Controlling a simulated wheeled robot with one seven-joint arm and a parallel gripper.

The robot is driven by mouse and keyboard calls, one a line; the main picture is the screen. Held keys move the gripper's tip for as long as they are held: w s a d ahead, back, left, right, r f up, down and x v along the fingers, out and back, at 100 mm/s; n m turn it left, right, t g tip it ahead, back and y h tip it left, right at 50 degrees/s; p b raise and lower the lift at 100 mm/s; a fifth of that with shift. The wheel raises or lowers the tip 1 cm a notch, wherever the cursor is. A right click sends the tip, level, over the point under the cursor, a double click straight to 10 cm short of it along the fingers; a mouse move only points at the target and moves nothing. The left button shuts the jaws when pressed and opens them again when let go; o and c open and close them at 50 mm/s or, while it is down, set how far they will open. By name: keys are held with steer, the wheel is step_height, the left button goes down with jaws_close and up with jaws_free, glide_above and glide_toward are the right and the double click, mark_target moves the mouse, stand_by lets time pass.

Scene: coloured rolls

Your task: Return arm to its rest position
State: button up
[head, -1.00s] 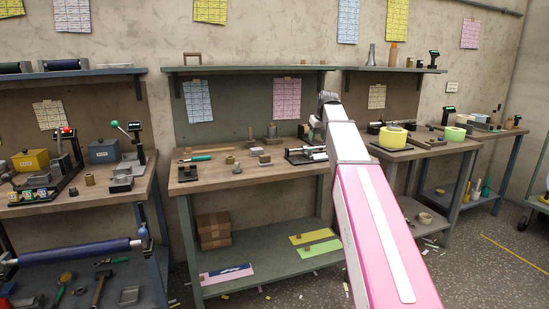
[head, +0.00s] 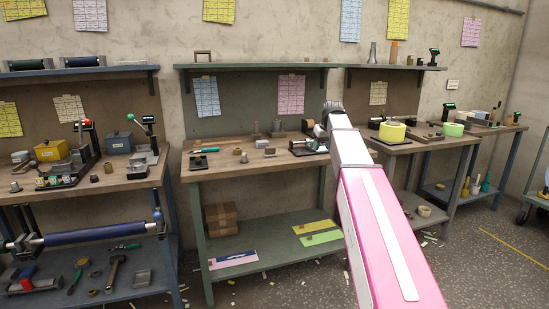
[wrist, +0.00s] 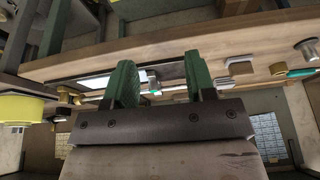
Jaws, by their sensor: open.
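My pink and white arm (head: 385,235) reaches up and forward in the head view, ending in front of the middle and right benches. The head view hides my gripper's fingers behind the arm. In the wrist view my gripper (wrist: 160,80) shows two green fingers standing apart, with nothing held between them. A yellow roll (head: 392,131) sits on the right bench in the head view; a yellow roll also shows at the left edge of the wrist view (wrist: 22,108), apart from the fingers. A pale green roll (head: 453,130) sits farther right.
The middle workbench (head: 230,168) holds small metal parts and tools near my arm's end. A left bench (head: 95,190) carries boxes and a lever press. Shelves (head: 250,67) run along the wall above. Open floor (head: 480,275) lies at the right.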

steer(key=s+f+m+g, duration=0.1)
steer(key=s+f, duration=0.3)
steer(key=f, duration=0.3)
steer(key=s+a+f, duration=0.1)
steer(key=s+f, duration=0.3)
steer(key=f, duration=0.3)
steer(key=s+f+m+g, duration=0.1)
steer(key=s+f, duration=0.3)
steer(key=f, duration=0.3)
steer(key=s+f+m+g+h, duration=0.1)
steer(key=s+f+g, duration=0.1)
steer(key=s+f, duration=1.5)
steer(key=s, duration=0.3)
steer(key=shift+a+f, duration=0.35)
